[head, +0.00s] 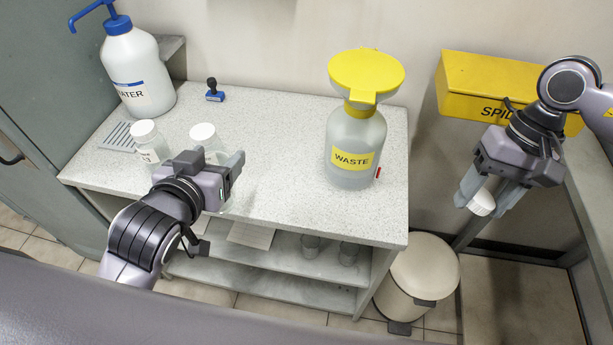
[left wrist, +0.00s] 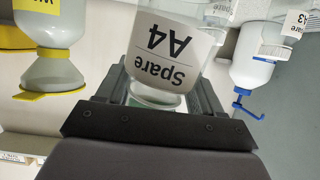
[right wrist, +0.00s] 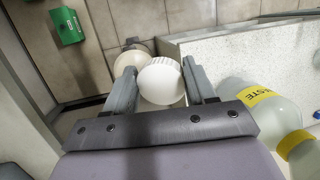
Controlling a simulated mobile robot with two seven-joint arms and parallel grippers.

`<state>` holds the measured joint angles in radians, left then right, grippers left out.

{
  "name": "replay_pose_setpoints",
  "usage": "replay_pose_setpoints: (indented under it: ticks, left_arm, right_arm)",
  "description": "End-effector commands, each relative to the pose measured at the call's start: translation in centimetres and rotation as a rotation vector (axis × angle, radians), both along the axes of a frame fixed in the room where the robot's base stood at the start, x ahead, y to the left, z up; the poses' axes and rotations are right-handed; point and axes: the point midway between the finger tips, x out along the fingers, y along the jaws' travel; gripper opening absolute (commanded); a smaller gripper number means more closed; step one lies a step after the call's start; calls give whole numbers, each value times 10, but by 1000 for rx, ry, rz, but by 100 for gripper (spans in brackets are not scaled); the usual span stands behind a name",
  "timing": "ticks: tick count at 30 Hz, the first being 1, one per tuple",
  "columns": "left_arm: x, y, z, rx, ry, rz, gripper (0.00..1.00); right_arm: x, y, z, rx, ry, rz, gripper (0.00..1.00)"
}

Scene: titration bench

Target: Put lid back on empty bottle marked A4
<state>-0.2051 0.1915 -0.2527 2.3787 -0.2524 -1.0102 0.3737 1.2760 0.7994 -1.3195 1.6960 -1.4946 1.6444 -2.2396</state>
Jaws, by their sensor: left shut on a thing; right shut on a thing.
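My left gripper (head: 222,162) is over the bench's front left part, shut on the A4 bottle. In the left wrist view this clear bottle (left wrist: 172,52), with a white label reading "Spare A4", stands between the fingers, upside down in the picture. No white lid shows on it there. In the head view it is mostly hidden by the gripper. My right gripper (head: 484,196) is shut on a white lid (head: 482,203), right of the bench and clear of it. The lid also shows between the fingers in the right wrist view (right wrist: 161,82). Lid and bottle are far apart.
A white-capped bottle (head: 147,143) and another white-topped one (head: 204,137) stand near my left gripper. The water bottle (head: 136,72) is behind them. The waste bottle (head: 355,145) with yellow funnel (head: 366,72) stands between my grippers. A bin (head: 420,270) is on the floor; the bench middle is clear.

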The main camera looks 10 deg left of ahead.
Motion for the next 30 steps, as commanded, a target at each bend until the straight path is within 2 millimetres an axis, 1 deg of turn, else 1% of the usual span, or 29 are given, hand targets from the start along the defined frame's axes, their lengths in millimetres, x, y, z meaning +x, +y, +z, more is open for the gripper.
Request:
replay_pose_setpoints:
  ticks: [5,8,11,14,20,24,30]
  left_arm:
    - [0,0,0,0,-1,-1,0]
    - [5,-2,2,-6,-6,-7,0]
    - [15,-7,7,-21,-20,-24,0]
    - [32,-15,16,-44,-37,-52,0]
    - [68,-31,42,-91,-74,-120,0]
    - [91,-42,64,-116,-95,-166,0]
    - [114,-53,94,-145,-116,-220,0]
  right_arm:
    - [0,0,0,0,0,0,0]
    - [0,0,-1,0,0,0,0]
    - [0,0,-3,0,0,1,0]
    - [0,0,-6,0,-1,1,0]
    - [0,0,-13,0,-1,0,0]
    - [0,0,-17,0,-1,0,0]
    - [0,0,-22,-1,0,0,0]
